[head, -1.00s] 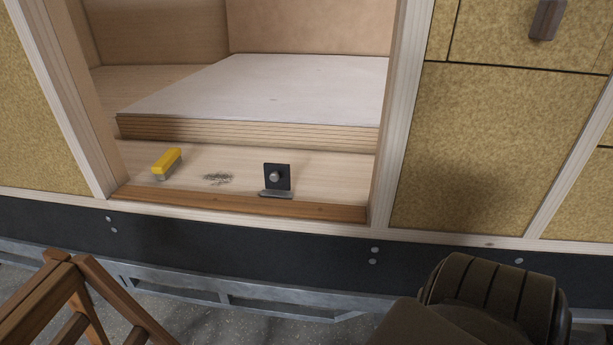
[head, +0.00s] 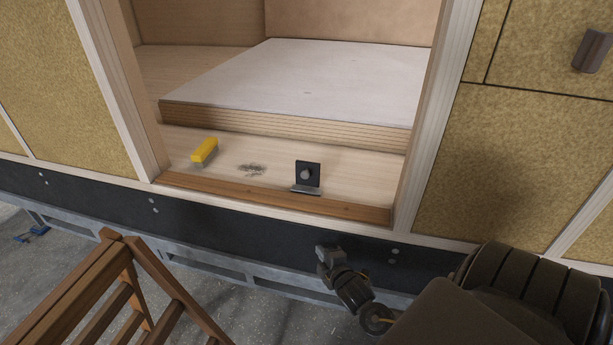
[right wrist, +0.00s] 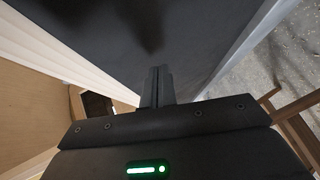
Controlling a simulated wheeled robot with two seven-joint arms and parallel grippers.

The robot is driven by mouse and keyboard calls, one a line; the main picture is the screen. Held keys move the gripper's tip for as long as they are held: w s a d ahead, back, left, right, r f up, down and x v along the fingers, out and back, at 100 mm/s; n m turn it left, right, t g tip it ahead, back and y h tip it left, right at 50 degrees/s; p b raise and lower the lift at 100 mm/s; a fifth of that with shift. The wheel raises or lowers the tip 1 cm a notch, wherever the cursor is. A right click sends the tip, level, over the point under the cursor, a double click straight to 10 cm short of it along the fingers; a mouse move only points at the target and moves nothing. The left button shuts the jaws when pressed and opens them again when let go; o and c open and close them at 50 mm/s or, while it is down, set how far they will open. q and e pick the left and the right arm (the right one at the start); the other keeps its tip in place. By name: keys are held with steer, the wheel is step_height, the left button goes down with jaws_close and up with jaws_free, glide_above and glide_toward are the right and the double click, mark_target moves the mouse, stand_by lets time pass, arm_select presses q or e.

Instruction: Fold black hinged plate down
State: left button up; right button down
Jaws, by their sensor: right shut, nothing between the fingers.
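The black hinged plate (head: 308,171) stands upright near the front sill of the wooden opening, with a round grey knob on its face and a flat grey strip along its foot. My right gripper (head: 325,254) is in front of the dark skirt, below and slightly right of the plate, and apart from it. In the right wrist view its fingers (right wrist: 158,84) are together with nothing between them, pointing along a dark surface. The plate cannot be clearly made out in that view. My left gripper is not in view.
A thick pale-topped board (head: 310,85) lies behind. The wooden sill (head: 280,203) edges the opening. A wooden ladder-like frame (head: 125,290) stands at lower left.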

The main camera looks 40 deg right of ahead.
step_height(320, 180, up, 18)
steer(key=a+n+t+p, duration=0.1)
steer(key=n+t, duration=0.1)
steer(key=t, duration=0.1)
steer(key=shift+w+a, duration=0.15)
steer(key=shift+a, duration=0.05)
steer(key=shift+w, duration=0.1)
steer(key=p, duration=0.3)
glide_toward(306, 177)
steer(key=w+a, duration=0.2)
steer(key=w, duration=0.1)
steer(key=w+a, duration=0.1)
steer(key=w, duration=0.1)
steer(key=shift+r, duration=0.25)
steer(key=shift+w+d+f+p, duration=0.1)
steer(key=shift+w+d+p, duration=0.05)
steer(key=shift+w+d, duration=0.3)
steer(key=shift+w+d+p, duration=0.15)
steer(key=shift+w+d, duration=0.1)
steer(key=shift+d, duration=0.3)
steer(key=shift+w+d+f, duration=0.15)
steer(key=shift+w+d, duration=0.2)
steer(key=shift+d, duration=0.35)
